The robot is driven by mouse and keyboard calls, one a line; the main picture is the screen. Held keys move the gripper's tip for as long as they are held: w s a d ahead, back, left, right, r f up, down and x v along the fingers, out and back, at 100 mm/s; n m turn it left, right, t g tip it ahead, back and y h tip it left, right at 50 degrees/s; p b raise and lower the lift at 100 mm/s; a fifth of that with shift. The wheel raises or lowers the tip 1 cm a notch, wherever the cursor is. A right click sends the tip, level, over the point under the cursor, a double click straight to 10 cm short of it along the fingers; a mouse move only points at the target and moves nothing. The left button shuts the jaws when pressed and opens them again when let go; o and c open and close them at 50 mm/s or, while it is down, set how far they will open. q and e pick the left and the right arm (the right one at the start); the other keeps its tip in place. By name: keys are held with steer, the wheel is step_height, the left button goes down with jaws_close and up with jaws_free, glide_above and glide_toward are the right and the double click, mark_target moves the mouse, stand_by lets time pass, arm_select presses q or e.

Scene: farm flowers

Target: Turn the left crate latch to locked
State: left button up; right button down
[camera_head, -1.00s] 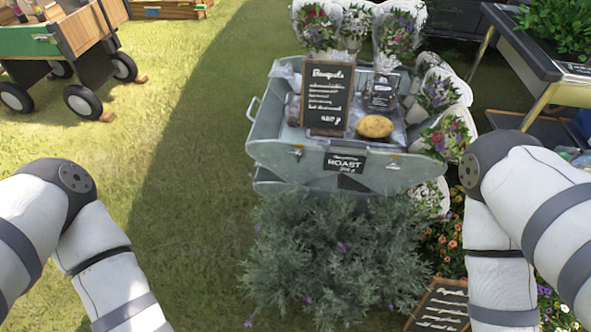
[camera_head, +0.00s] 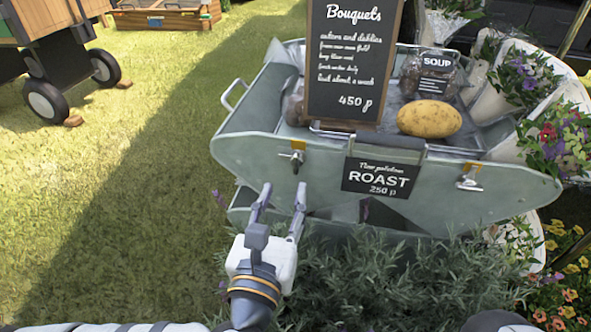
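The metal crate (camera_head: 250,160) stands ahead with two latches on its front wall. The left crate latch (camera_head: 297,157) is a small silver handle on a brass mount, pointing roughly downward. My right gripper is not in view.
A black "ROAST" sign (camera_head: 379,178) hangs between the latches. A chalkboard (camera_head: 353,60), a potato (camera_head: 429,119) and a soup bag (camera_head: 428,75) stand in the crate. Leafy plants (camera_head: 400,275) fill the space below. Bouquets (camera_head: 555,140) stand at right.

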mark_target(295, 162)
arm_select(q)
steer(key=w+b, duration=0.1)
steer(key=w, duration=0.2)
steer(key=w+d, duration=0.1)
steer(key=w, duration=0.2)
steer(key=w+b, duration=0.1)
steer(key=w, duration=0.2)
steer(key=shift+d+b, duration=0.35)
steer(key=shift+d, duration=0.05)
jaws_close()
